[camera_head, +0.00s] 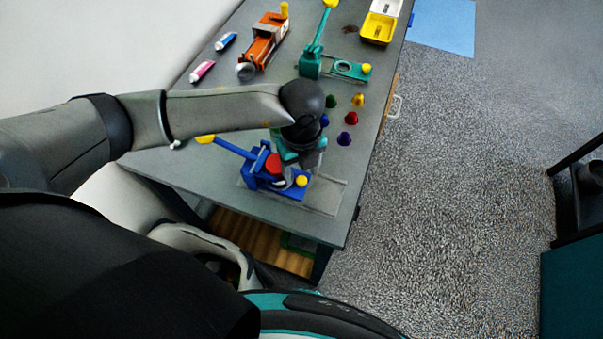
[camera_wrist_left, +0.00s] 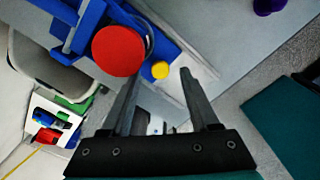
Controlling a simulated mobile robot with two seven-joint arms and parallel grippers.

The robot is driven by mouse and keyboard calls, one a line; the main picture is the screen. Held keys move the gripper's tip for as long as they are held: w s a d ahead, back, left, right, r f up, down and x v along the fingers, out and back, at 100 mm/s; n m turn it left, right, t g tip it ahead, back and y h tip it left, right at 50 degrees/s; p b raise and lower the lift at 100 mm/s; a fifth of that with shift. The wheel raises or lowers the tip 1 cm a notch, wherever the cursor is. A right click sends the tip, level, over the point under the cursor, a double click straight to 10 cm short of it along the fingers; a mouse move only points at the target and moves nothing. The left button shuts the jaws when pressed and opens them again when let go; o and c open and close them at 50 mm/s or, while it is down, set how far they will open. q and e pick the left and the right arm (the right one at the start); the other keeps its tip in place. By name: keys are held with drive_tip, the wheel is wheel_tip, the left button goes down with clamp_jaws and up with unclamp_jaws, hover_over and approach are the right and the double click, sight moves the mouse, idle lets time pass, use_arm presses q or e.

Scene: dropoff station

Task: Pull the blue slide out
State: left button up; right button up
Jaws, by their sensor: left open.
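The blue press (camera_head: 262,168) stands near the table's front edge, with a yellow-tipped lever (camera_head: 232,147) pointing left and a red disc (camera_head: 273,163) on it. Its blue slide (camera_head: 290,191) carries a yellow knob (camera_head: 302,181). In the left wrist view the red disc (camera_wrist_left: 118,51) and the yellow knob (camera_wrist_left: 160,70) show clearly. My left gripper (camera_wrist_left: 158,76) is open, its fingertips on either side of the knob in that view; I cannot tell whether they touch it. In the head view my left wrist hides part of the press. My right gripper is not in view.
Several small coloured cones (camera_head: 351,118) stand just behind the press. A green press (camera_head: 310,63), an orange device (camera_head: 264,45), two tubes (camera_head: 202,71) and a yellow bin (camera_head: 378,28) are further back. The table's right edge is close to the slide, with open floor beyond.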

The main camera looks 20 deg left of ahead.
use_arm(q)
drive_tip(key=shift+f, duration=0.95)
drive_tip(key=shift+c, duration=0.2)
clamp_jaws()
idle(0.6)
